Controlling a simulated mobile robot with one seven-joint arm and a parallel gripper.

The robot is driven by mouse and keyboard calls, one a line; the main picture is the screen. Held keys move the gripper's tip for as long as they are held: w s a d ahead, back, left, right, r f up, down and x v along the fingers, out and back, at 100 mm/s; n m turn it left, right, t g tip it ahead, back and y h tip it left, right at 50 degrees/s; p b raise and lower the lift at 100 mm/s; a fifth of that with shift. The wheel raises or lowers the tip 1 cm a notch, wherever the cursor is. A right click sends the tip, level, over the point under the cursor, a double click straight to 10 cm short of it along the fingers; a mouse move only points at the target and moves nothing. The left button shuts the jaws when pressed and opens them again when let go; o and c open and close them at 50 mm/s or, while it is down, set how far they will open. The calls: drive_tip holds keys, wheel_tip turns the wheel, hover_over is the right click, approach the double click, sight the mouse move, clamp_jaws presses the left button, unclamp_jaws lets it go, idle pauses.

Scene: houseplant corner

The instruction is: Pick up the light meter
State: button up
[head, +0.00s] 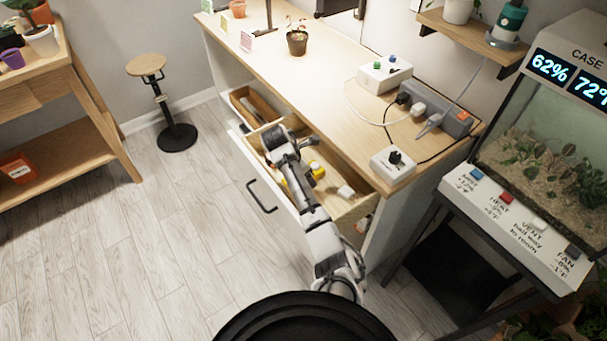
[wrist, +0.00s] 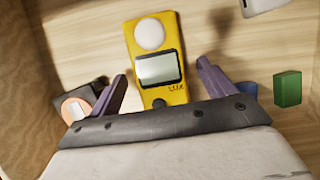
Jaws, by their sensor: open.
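The light meter (wrist: 160,70) is yellow with a white round dome, a grey screen and the letters "LUX". It lies on the floor of the open drawer (head: 350,212). In the head view, part of the yellow meter (head: 317,170) shows beside my arm. My gripper (wrist: 160,85) is open above the drawer floor. Its two purple fingers stand to the left and right of the meter's lower part, with gaps on both sides. The meter's lower end is partly hidden by the gripper body. In the head view my gripper (head: 285,160) reaches down into the drawer.
A green block (wrist: 288,89) and a partly hidden blue thing lie right of the right finger. A dark thing with a round copper-and-white face (wrist: 75,108) is by the left finger. A whitish thing (wrist: 262,5) is at upper right. Wooden drawer walls stand close around.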

drive_tip(key=shift+f, duration=0.15)
drive_tip(key=c, duration=1.2)
drive_tip(key=shift+o, duration=0.2)
drive_tip(key=shift+w, duration=0.1)
